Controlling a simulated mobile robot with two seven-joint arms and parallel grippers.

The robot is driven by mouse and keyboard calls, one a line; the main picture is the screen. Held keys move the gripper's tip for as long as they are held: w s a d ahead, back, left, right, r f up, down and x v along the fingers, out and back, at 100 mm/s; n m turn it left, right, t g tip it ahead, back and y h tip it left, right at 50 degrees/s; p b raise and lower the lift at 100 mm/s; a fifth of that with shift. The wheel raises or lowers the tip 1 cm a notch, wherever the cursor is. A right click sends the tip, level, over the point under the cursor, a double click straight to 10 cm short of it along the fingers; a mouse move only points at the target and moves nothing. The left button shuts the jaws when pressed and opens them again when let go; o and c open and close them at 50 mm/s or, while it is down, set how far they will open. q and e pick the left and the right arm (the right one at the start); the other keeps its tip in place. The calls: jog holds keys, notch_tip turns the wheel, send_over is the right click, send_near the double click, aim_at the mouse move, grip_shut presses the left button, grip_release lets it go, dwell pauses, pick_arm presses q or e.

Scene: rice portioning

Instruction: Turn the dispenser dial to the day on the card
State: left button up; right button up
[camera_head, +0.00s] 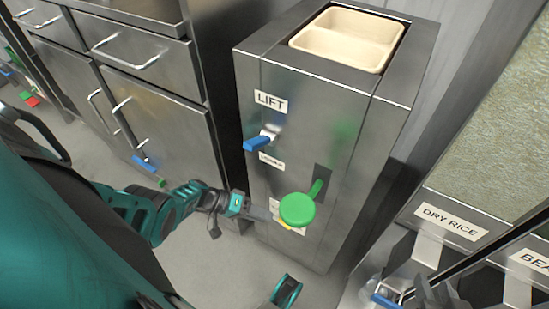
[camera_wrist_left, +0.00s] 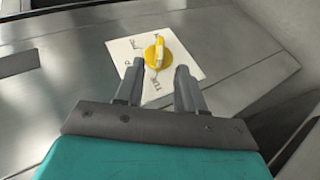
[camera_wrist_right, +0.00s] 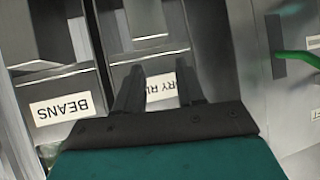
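The yellow dial (camera_wrist_left: 157,53) sits on a white lettered plate (camera_wrist_left: 187,70) in the left wrist view. The lettering is too small to read surely. In the head view only a bit of the dial (camera_head: 284,224) shows below the green knob (camera_head: 297,209). My left gripper (camera_wrist_left: 158,84) is open and empty. Its fingertips are just short of the dial, with the dial roughly ahead of the gap; contact cannot be told. My right gripper (camera_wrist_right: 160,84) is open and empty in front of the dry rice label. No separate day card can be made out.
A steel cabinet holds a cream tray (camera_head: 345,38), a blue lever (camera_head: 257,144) under a LIFT label (camera_head: 270,101), and the protruding green knob. Dispensers labelled DRY RICE (camera_head: 450,221) and BEANS (camera_wrist_right: 60,110) stand at right. Drawers (camera_head: 120,45) are at left.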

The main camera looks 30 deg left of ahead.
pick_arm(q)
jog(key=p+v, duration=0.1)
jog(key=v, duration=0.5)
jog(key=shift+o, duration=0.4)
jog(key=shift+s+a, duration=0.1)
jog(key=shift+a, duration=0.05)
